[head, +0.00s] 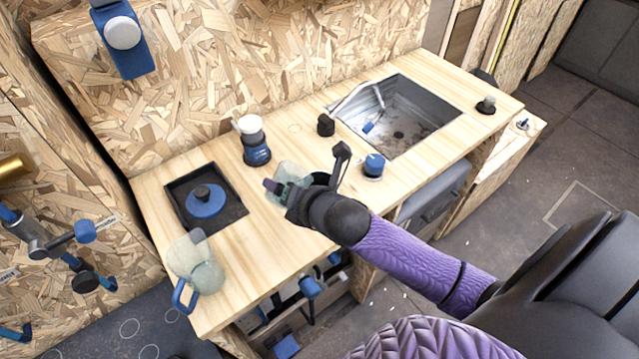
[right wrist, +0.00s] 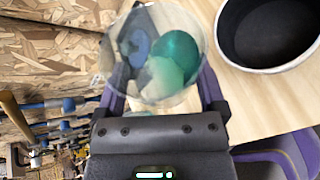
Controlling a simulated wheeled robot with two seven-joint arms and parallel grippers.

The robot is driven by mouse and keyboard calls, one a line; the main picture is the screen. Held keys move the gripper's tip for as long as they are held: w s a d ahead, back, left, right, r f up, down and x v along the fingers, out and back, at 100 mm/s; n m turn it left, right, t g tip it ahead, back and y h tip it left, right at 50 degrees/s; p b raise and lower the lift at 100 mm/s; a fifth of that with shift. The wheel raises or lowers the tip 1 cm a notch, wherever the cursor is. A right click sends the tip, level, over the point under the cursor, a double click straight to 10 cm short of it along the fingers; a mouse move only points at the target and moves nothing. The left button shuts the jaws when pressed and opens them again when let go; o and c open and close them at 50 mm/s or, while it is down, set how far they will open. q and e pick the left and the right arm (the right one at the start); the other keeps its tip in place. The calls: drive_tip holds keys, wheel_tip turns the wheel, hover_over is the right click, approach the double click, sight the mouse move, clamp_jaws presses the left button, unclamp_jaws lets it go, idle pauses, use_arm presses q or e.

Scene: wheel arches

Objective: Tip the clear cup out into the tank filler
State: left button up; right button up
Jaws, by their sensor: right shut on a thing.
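My right gripper (head: 280,186) is shut on the clear cup (head: 293,170) and holds it above the middle of the wooden counter. In the right wrist view the cup (right wrist: 150,90) is between the two fingers (right wrist: 160,98), with teal and pale green shapes inside it. A wide round opening with a white rim and dark inside, likely the tank filler (right wrist: 270,35), is to the right of the cup and apart from it. In the head view a dark rim (head: 320,177) shows just behind the gripper, mostly hidden. My left gripper is out of view.
A clear jug with a blue handle (head: 203,272) stands at the counter's front left. A black tray (head: 236,212) holds a blue lid. A blue-based jar (head: 256,148), a blue-topped knob (head: 374,163) and a metal sink (head: 415,110) are nearby.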

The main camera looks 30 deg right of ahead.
drive_tip(key=shift+d+f+b, duration=0.1)
drive_tip(key=shift+f+b, duration=0.3)
drive_tip(key=shift+f, duration=0.1)
drive_tip(key=shift+r+m+y, duration=0.4)
drive_tip(key=shift+r+m, duration=0.05)
drive_tip(key=shift+m, duration=0.05)
drive_tip(key=shift+r+m+b, duration=0.25)
drive_tip(key=shift+m+b, duration=0.05)
drive_tip(key=shift+b, duration=0.05)
drive_tip(key=shift+f+y+b, duration=0.15)
drive_tip(key=shift+y+b, duration=0.2)
drive_tip(key=shift+y, duration=0.05)
drive_tip(key=shift+d, duration=0.1)
drive_tip(key=shift+f+m+b, duration=0.1)
drive_tip(key=shift+m+b, duration=0.2)
drive_tip(key=shift+b, duration=0.05)
drive_tip(key=shift+f+m+y+b, duration=0.4)
drive_tip(key=shift+b, duration=0.65)
drive_tip(key=shift+d+f+m+y+b, duration=0.2)
drive_tip(key=shift+m+y+b, duration=0.15)
drive_tip(key=shift+b, duration=0.4)
drive_tip(key=shift+r, duration=0.2)
